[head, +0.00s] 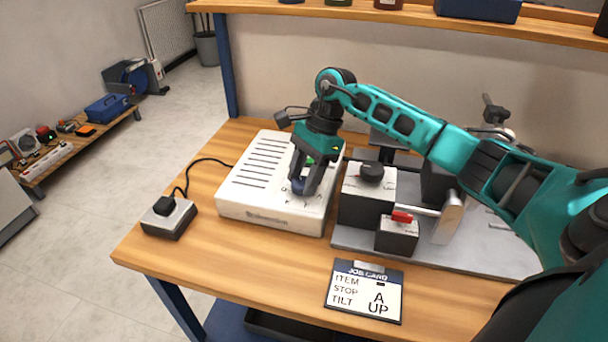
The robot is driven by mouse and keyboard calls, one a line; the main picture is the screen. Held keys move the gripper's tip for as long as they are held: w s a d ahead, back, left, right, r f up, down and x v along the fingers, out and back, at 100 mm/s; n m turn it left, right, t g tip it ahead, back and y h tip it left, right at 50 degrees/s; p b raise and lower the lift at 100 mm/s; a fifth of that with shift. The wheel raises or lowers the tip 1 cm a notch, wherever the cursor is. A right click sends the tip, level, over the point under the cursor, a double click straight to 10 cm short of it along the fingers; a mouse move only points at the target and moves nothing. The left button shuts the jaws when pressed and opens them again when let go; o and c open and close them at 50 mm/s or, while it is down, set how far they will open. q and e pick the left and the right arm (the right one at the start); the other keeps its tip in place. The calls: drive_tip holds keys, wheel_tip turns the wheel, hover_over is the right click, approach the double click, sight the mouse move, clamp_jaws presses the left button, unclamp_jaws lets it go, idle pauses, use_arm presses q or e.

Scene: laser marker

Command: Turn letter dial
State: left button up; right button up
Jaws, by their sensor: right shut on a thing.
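A white slotted box (270,210) stands on the wooden bench. A small green spot (310,160) shows behind the fingers. My left gripper is out of view.
A grey fixture with a black knob (371,173) and a red switch (402,217) stands close right of the white box. Bare bench lies in front of the box.

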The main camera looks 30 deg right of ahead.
drive_tip(key=shift+m, duration=0.3)
